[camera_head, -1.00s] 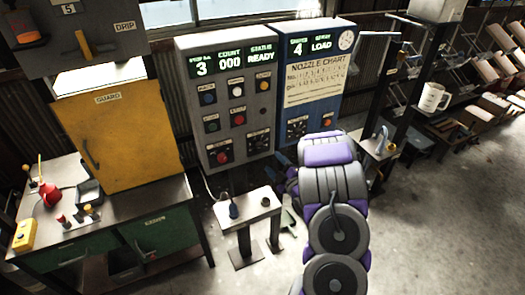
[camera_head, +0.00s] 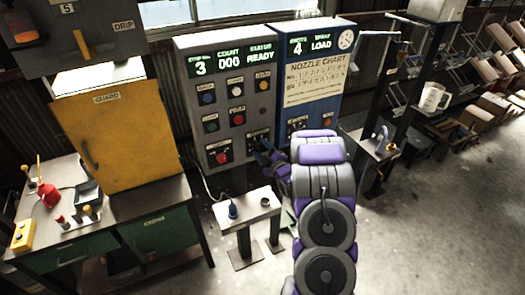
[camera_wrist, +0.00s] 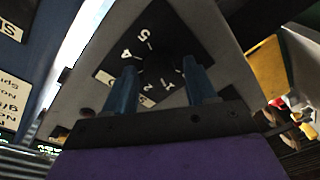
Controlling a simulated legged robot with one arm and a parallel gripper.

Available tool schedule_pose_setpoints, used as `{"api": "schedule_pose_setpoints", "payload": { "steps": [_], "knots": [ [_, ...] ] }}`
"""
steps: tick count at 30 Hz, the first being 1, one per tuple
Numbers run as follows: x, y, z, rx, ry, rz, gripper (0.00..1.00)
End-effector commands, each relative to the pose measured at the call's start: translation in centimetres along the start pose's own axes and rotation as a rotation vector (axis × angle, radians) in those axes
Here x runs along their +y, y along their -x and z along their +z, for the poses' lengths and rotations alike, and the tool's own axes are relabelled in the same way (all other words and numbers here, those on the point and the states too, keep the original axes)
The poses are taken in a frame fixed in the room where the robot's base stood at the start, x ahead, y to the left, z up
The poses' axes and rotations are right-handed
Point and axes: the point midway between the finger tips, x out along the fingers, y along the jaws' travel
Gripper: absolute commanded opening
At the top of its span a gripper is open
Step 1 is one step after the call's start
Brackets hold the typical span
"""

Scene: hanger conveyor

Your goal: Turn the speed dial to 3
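The speed dial (camera_head: 257,135) is at the lower right of the grey control panel (camera_head: 228,70). In the wrist view, its black plate (camera_wrist: 148,42) carries white numerals, with 5, 4, 2 and 1 readable; a 3 is not clear. The dark knob (camera_wrist: 158,72) is hard to make out, and its setting cannot be told. My gripper (camera_wrist: 163,88) faces the dial with its two blue fingers apart, one on each side of the dial's middle. I cannot tell whether they touch the knob. In the head view, my gripper (camera_head: 268,153) is at the dial's lower right, partly hidden by my arm.
A red button (camera_head: 222,157) sits left of the dial, with other coloured buttons above. A blue nozzle-chart panel (camera_head: 315,75) adjoins on the right and has its own dial (camera_head: 298,124). A small white stand (camera_head: 247,208) is below.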

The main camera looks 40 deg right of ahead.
Motion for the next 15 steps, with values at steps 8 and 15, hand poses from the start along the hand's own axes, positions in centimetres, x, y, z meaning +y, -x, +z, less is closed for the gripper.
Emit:
{"api": "schedule_pose_setpoints", "payload": {
  "steps": [8,15],
  "knots": [
    [-0.02,0.02,0.02,0.0,0.0,-0.001,0.29],
    [-0.1,0.03,0.03,-0.001,-0.001,-0.002,0.07]
  ]
}}
